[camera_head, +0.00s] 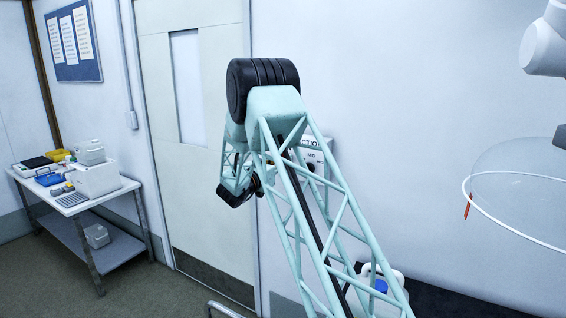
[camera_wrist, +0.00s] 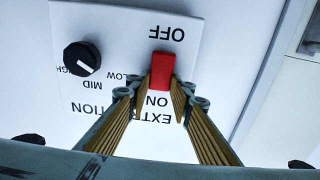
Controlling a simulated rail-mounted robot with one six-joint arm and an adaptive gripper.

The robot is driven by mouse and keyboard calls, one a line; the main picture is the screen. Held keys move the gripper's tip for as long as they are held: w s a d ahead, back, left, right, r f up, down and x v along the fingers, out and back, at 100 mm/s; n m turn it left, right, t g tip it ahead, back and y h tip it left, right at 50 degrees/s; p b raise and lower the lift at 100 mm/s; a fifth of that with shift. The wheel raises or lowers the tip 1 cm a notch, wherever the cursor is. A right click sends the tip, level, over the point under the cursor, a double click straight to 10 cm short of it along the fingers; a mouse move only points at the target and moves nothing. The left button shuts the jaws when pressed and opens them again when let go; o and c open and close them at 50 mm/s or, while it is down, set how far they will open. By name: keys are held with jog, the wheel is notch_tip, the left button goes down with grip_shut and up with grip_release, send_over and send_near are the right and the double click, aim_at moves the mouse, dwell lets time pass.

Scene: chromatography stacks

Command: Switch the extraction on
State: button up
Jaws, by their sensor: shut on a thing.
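The white extraction panel (camera_wrist: 115,25) fills the middle of the wrist view, upside down, and shows partly behind my arm in the head view (camera_head: 328,146). It carries a red switch (camera_wrist: 162,68) between the printed words OFF and ON. I cannot tell which way the switch is set. A black knob (camera_wrist: 82,58) with a white pointer line sits beside it, with LOW, MID and HIGH marks. My gripper (camera_wrist: 163,88) is shut on the red switch, a finger on either side.
A door (camera_head: 205,190) stands left of the panel. A bench (camera_head: 125,187) with lab devices is at the far left. A white container with a blue cap (camera_head: 381,286) stands low beside my arm. A clear round hood (camera_head: 525,190) hangs at the right.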

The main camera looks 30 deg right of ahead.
jog(key=shift+a+f+t+h+b, duration=0.15)
jog(key=shift+t+h+b, duration=0.35)
jog(key=shift+b, duration=0.95)
jog(key=shift+d+f+t+h+b, duration=0.1)
jog(key=shift+f+t+h+b, duration=0.15)
jog(key=shift+h+b, duration=0.8)
jog(key=shift+a+f+t+h+b, duration=0.2)
jog(key=shift+t+b, duration=0.25)
jog(key=shift+b, duration=1.35)
jog(key=shift+d+r, duration=0.1)
jog(key=o, duration=0.8)
jog(key=shift+s, duration=0.1)
jog(key=shift+o, duration=0.2)
jog(key=v, duration=1.2)
